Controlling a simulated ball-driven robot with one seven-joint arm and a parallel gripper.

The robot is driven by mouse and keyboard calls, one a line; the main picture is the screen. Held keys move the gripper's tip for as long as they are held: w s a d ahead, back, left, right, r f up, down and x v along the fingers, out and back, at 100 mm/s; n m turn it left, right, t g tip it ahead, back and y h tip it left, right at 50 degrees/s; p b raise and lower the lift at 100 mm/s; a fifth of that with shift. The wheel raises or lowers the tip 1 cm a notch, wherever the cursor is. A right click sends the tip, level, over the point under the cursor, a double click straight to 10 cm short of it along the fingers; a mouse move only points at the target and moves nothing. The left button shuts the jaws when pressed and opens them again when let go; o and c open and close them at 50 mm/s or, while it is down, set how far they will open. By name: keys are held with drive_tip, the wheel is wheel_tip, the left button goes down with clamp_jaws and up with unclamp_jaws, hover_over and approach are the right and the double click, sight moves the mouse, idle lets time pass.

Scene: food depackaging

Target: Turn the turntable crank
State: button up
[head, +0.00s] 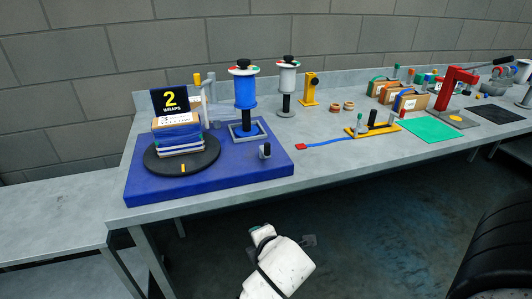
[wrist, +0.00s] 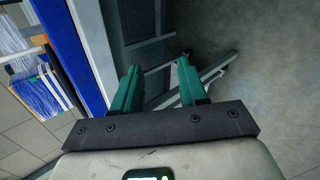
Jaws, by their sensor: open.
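The turntable (head: 205,163) is a round black disc with a yellow mark at its front, on a blue base (head: 270,175) at the left of the table. A stack of wrapped packages (head: 177,135) sits on it, behind it a sign reading "2 WRAPS". A small upright dark-and-grey knob (head: 265,151), perhaps the crank handle, stands on the base's front right. My gripper has two teal fingers in the wrist view (wrist: 158,72), apart with nothing between them. In the head view my white arm is low, in front of the table edge, apart from the knob; its fingers are not clear there.
A blue film roll (head: 245,92) stands on the base behind the knob, and a white roll (head: 287,78) beyond it. A blue strip with a red end (head: 300,147) lies right of the base. A black chair (head: 500,245) is at the lower right.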

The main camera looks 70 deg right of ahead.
drive_tip(key=w+d+r+n+t+h+b, duration=0.1)
drive_tip(key=d+r+n+t+h, duration=0.1)
drive_tip(key=d+r+n+h, duration=0.4)
drive_tip(key=n+h+b, duration=0.1)
drive_tip(key=n+h, duration=0.1)
drive_tip(key=n, duration=0.6)
approach(268, 147)
drive_tip(key=shift+t, duration=0.5)
drive_tip(key=x, duration=1.1)
drive_tip(key=shift+s+d+f, duration=0.1)
drive_tip(key=shift+s+f, duration=0.1)
clamp_jaws()
